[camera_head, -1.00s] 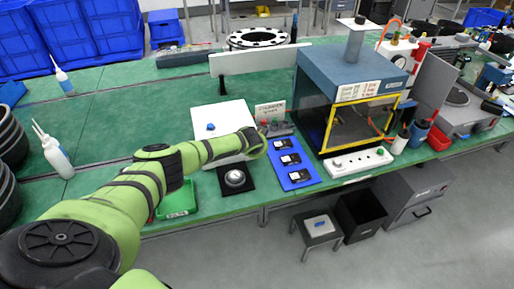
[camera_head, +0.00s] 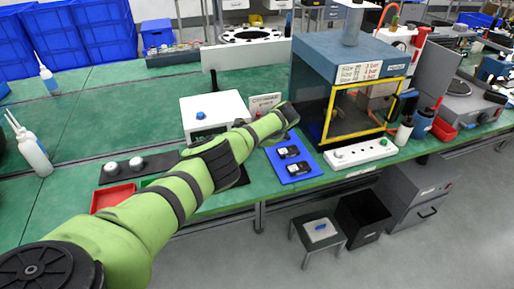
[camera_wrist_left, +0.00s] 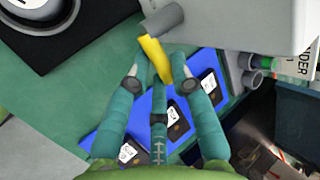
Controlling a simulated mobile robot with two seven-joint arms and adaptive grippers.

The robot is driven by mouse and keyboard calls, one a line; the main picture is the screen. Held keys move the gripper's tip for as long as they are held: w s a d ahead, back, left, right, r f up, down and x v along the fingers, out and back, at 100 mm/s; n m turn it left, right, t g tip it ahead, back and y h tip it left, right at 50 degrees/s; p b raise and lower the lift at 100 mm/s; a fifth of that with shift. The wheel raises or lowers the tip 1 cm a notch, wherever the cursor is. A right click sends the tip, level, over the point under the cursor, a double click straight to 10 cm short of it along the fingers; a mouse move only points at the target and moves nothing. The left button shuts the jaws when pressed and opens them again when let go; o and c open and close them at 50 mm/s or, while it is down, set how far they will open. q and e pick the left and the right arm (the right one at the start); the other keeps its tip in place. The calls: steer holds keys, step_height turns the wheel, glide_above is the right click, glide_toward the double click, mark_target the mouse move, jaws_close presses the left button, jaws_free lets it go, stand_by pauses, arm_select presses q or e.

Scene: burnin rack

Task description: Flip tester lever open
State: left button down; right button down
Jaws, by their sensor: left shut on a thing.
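A yellow lever (camera_wrist_left: 154,58) runs out from a grey cylinder beside that side. My left gripper (camera_wrist_left: 163,58) has its teal fingers shut around the yellow lever. In the head view my arm reaches across in front of the tester to the left gripper (camera_head: 288,112), and the lever is hidden there. My right gripper is not in view.
A blue tray (camera_head: 308,171) with black devices lies beside the gripper. A yellow-framed chamber (camera_head: 340,65) stands to the right, with a white button strip (camera_head: 360,152) in front. A red tray (camera_head: 113,194) sits front left. The bench at left is mostly free.

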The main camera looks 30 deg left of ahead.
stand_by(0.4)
arm_select(q)
steer(key=c, duration=1.3)
jaws_free()
steer(key=shift+c, duration=0.2)
steer(key=v, duration=1.2)
